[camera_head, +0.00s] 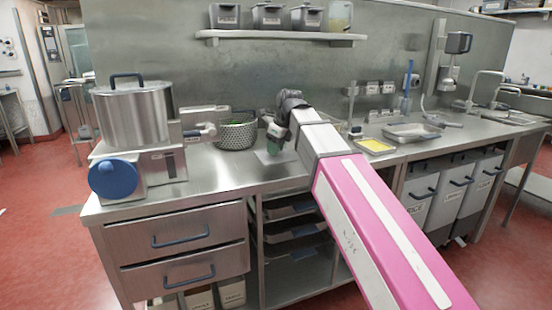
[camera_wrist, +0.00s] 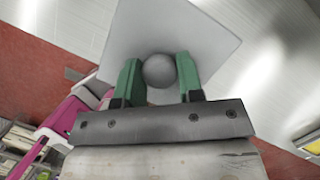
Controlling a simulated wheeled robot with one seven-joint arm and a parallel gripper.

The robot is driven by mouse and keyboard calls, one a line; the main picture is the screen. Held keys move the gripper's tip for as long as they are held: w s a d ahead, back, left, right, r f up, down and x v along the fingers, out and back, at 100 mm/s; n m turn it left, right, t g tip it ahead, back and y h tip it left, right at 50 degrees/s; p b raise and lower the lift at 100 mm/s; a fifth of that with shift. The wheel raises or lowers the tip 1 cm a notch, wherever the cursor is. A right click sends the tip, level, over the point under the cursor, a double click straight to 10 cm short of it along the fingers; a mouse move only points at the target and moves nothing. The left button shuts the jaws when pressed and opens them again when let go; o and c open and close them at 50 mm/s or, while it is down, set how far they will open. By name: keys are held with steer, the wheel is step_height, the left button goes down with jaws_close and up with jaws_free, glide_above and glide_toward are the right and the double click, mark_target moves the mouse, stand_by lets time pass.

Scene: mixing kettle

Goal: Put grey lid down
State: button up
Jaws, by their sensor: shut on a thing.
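The grey lid (camera_wrist: 150,22) is a flat, square plate with a round grey knob (camera_wrist: 159,71) in its middle. In the wrist view, my gripper (camera_wrist: 158,66) has its two green fingers shut on the knob from both sides. In the head view, my gripper (camera_head: 274,141) points down at the worktop, with the lid (camera_head: 268,157) lying level below it. The lid is at or very near the steel surface; I cannot tell whether it touches. My wrist and arm hide part of the lid there.
A perforated basket (camera_head: 237,134) stands just left of my gripper. The mixing kettle (camera_head: 134,118) with a blue knob is farther left. A yellow tray (camera_head: 375,146) and a metal tray (camera_head: 412,132) lie to the right. The worktop (camera_head: 215,172) in front is clear. A shelf (camera_head: 280,35) hangs above.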

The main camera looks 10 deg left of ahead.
mark_target(276, 158)
steer(key=shift+f, duration=1.95)
steer(key=shift+f, duration=0.15)
steer(key=o, duration=0.9)
steer(key=v, duration=1.2)
